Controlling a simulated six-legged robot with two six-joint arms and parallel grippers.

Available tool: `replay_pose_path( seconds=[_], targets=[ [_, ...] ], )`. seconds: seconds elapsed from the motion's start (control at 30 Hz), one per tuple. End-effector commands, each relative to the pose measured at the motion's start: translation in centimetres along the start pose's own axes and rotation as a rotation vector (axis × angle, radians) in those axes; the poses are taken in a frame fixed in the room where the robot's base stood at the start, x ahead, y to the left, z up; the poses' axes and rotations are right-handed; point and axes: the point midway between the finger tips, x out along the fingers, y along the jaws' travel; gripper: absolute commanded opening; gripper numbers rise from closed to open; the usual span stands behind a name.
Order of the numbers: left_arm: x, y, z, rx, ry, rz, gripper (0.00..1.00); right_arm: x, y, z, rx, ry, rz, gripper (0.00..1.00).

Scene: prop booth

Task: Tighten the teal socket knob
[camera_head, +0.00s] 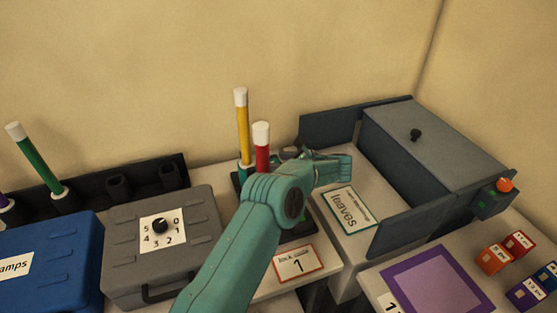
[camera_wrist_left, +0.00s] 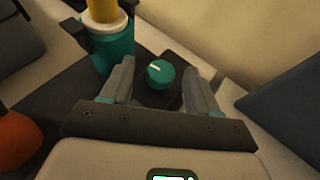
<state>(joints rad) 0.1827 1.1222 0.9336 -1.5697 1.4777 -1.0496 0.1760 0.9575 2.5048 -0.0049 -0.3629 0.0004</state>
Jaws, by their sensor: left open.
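The teal socket knob (camera_wrist_left: 159,75), round with a pale line on top, sits on a dark base in the left wrist view. My left gripper (camera_wrist_left: 160,66) is open, with one finger on each side of the knob; I cannot tell whether either touches it. Beside it stands a teal socket (camera_wrist_left: 115,52) holding a yellow tube (camera_wrist_left: 103,10) through a white collar. In the head view my left gripper (camera_head: 322,156) is behind its teal wrist, which hides the knob. The yellow tube (camera_head: 242,125) and a red tube (camera_head: 262,145) stand left of it. My right gripper is not in view.
A grey box with a numbered dial (camera_head: 160,227) and a blue box (camera_head: 45,270) are at left, before a dark rack holding a green tube (camera_head: 37,160).

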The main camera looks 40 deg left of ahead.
Motion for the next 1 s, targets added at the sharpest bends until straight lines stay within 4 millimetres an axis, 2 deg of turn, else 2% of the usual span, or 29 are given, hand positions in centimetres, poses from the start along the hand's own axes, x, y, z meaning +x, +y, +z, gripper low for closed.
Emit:
replay_pose_path(
  seconds=[0.13,0.37,0.4,0.57,0.77,1.0],
  targets=[
    [0.95,-0.08,-0.03,0.0,0.0,0.001,0.6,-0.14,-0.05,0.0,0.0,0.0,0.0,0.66],
    [1.05,-0.16,-0.05,0.001,0.0,0.0,0.6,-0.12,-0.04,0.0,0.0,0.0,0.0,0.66],
    [1.05,-0.16,-0.05,0.001,0.0,0.0,0.57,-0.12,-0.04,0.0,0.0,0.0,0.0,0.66],
    [1.03,-0.15,-0.05,0.001,0.0,0.0,0.05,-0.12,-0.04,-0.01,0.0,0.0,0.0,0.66],
    [1.05,-0.13,0.02,0.007,-0.001,-0.014,0.05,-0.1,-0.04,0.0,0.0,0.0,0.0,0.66],
    [1.12,0.09,0.11,0.059,-0.003,-0.138,0.05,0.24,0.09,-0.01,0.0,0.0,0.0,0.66]
  ],
)
